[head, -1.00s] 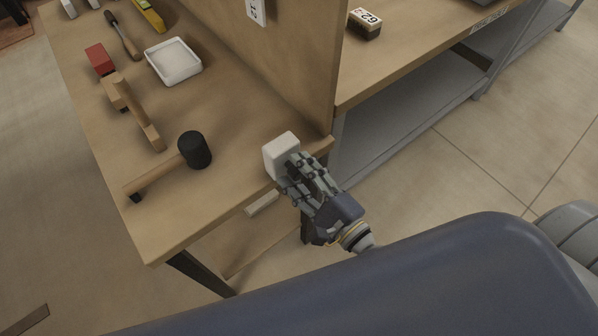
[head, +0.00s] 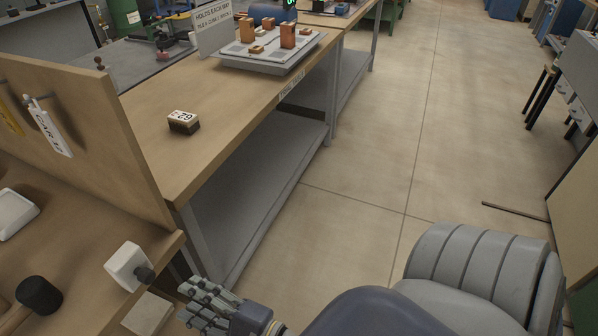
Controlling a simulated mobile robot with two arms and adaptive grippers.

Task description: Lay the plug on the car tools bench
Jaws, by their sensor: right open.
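A white block with a dark round end (head: 127,266), which looks like the plug, rests near the right edge of the wooden tool bench (head: 85,245). A hanging tag beginning "CAR" (head: 49,132) is on the panel at the back of this bench. My right gripper (head: 190,303) is open and empty, low in the head view. It is right of and below the white block, with a visible gap between them. My left gripper is out of view.
A black mallet head (head: 39,295) and a white tray (head: 14,214) are on the same bench. Beyond the panel (head: 95,130), another bench holds a numbered block (head: 184,122) and a board of bricks (head: 268,57). Open floor (head: 390,160) lies right.

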